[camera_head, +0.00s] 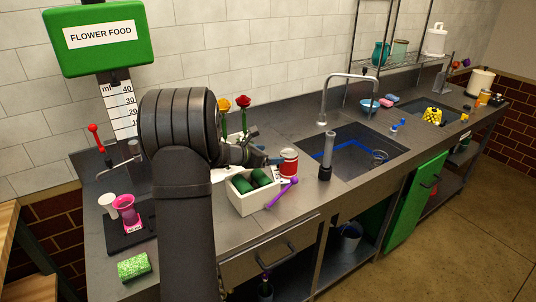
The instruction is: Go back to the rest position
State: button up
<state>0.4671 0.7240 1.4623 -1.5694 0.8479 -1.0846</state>
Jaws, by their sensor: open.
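My gripper (273,160) shows small at the end of my dark arm, left of the sink. It points to the right and hangs above the counter, just behind a white box (243,203) with dark green rolls (263,177) in it. It is open, and I see nothing held in it. A red and white can (288,163) stands close to its right; I cannot tell whether they touch. My arm hides part of the counter and some of what lies behind it.
A red flower (243,101) and an orange flower (224,105) rise behind my gripper. A purple tool (283,192) leans by the box. The sink (350,158) with its tall faucet (325,95) is to the right. A pink cup (126,207) and a green sponge (133,267) are at left.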

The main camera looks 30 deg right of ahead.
aim_at(290, 154)
jog(key=shift+d, duration=0.1)
jog(key=x, duration=1.2)
jog(key=shift+f, duration=0.5)
jog(key=shift+r, duration=0.3)
